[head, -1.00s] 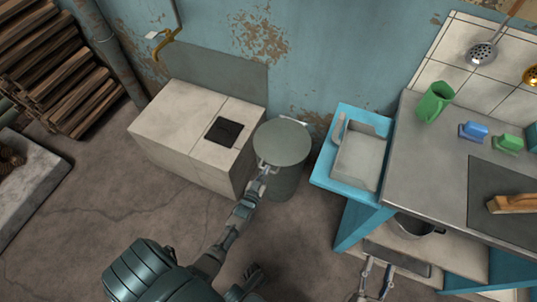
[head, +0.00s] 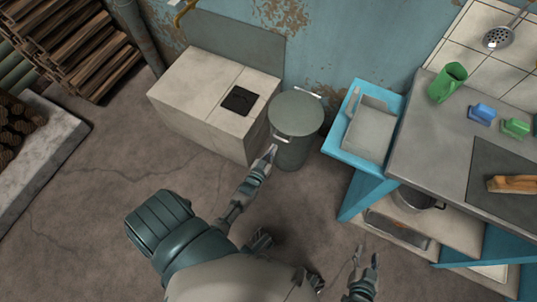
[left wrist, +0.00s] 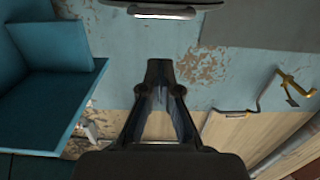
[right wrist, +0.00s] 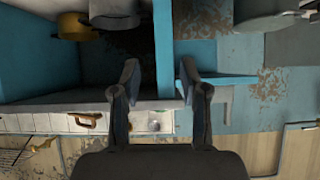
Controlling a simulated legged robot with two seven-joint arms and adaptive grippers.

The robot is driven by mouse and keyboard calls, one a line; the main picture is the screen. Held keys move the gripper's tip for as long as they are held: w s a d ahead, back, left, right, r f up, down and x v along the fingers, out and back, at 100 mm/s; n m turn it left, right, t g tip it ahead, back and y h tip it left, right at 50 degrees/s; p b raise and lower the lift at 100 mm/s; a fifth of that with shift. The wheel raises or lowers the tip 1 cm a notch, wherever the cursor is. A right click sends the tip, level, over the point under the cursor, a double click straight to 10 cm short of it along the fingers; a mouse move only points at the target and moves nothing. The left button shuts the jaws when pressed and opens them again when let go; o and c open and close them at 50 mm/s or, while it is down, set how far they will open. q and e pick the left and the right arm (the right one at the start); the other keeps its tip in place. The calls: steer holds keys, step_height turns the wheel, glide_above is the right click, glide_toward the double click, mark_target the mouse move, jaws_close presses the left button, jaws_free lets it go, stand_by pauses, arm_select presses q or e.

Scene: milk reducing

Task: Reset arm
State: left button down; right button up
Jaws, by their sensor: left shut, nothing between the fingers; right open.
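My left gripper (head: 272,150) is shut and empty, just in front of the grey-green lidded bin (head: 294,112), near its front handle. I cannot tell whether it touches the bin. In the left wrist view its fingers (left wrist: 160,68) are together. My right gripper (head: 368,258) is open and empty, low over the floor in front of the blue counter. In the right wrist view its fingertips (right wrist: 159,72) are apart with nothing between them.
A pale stove block (head: 200,95) stands left of the bin. The blue sink (head: 372,130) and grey counter (head: 420,140) stand to the right, with a pot (head: 412,200) on the lower shelf.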

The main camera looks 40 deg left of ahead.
arm_select(q)
steer(key=s+d+f+m+g+h+p, duration=0.2)
steer(key=s+d+f+g+p, duration=0.15)
steer(key=s, duration=0.25)
steer(key=s+d+f+m+g+h+p, duration=0.1)
steer(key=s+d+f+g+h+p, duration=0.15)
steer(key=s+d+g+p, duration=0.35)
steer(key=s+d+f+m+g+p, duration=0.1)
steer(key=s+g, duration=0.1)
steer(key=s, duration=0.7)
steer(key=s+d+f+g+p, duration=0.1)
steer(key=s+f+g, duration=0.1)
steer(key=s, duration=0.8)
steer(key=shift+f+m+g, duration=0.3)
steer(key=shift+m+g, duration=0.1)
steer(key=shift+g, duration=0.45)
arm_select(e)
steer(key=s+d+f+g+h, duration=0.1)
steer(key=s+f+g, duration=0.3)
steer(key=s+f, duration=0.4)
steer(key=s+d+f+g+h, duration=0.1)
steer(key=s+d+f+g, duration=0.2)
steer(key=f, duration=1.2)
steer(key=s+g, duration=0.2)
steer(key=s, duration=0.3)
steer(key=shift+s+d+f, duration=0.4)
arm_select(q)
steer(key=shift+w+d, duration=0.1)
